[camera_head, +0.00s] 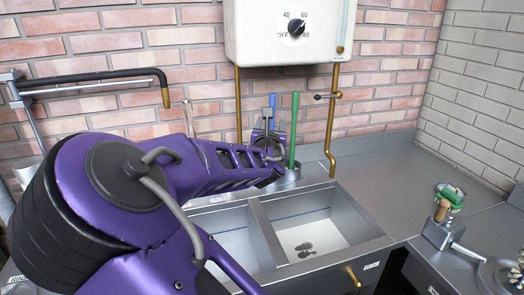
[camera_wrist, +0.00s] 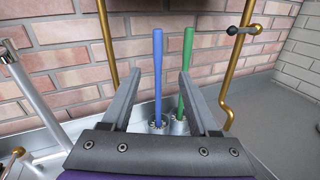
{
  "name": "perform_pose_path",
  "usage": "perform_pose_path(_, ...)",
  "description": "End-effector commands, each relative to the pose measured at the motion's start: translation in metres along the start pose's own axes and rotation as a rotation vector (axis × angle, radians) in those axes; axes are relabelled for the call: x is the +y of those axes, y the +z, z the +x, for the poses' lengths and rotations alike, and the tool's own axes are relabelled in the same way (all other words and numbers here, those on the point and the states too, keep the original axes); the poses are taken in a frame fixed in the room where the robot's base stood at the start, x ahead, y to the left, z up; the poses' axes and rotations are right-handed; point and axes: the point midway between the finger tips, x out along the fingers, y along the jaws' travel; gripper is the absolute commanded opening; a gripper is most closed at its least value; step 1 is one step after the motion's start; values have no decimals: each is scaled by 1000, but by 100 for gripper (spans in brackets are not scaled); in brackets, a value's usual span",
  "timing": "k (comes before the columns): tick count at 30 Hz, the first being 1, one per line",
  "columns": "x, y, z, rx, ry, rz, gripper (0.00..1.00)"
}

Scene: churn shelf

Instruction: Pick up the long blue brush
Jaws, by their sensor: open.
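The long blue brush (camera_wrist: 158,72) stands upright, handle up, with its lower end in a metal holder (camera_wrist: 180,128) behind the sink. In the wrist view its handle shows between the two fingers of my gripper (camera_wrist: 159,76), which are open and apart from it on both sides. In the head view only a thin part of the blue brush (camera_head: 272,102) shows behind my gripper (camera_head: 268,128). A similar green brush (camera_wrist: 187,72) stands close to its right, partly behind the right fingertip; it also shows in the head view (camera_head: 294,128).
A white water heater (camera_head: 290,32) hangs above, with brass pipes (camera_head: 332,120) running down beside the brushes. A double sink (camera_head: 315,225) lies in front. A black-and-grey pipe (camera_head: 95,80) juts out at left. The counter (camera_head: 385,165) at right is mostly clear.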

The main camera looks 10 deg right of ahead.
Motion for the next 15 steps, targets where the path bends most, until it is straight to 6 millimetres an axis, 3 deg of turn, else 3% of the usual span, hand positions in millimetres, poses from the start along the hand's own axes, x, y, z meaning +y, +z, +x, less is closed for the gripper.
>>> perform_pose_path(8,4,-11,14,-20,1,-95,60)
perform_pose_path(15,2,-10,57,-19,-1,-92,60)
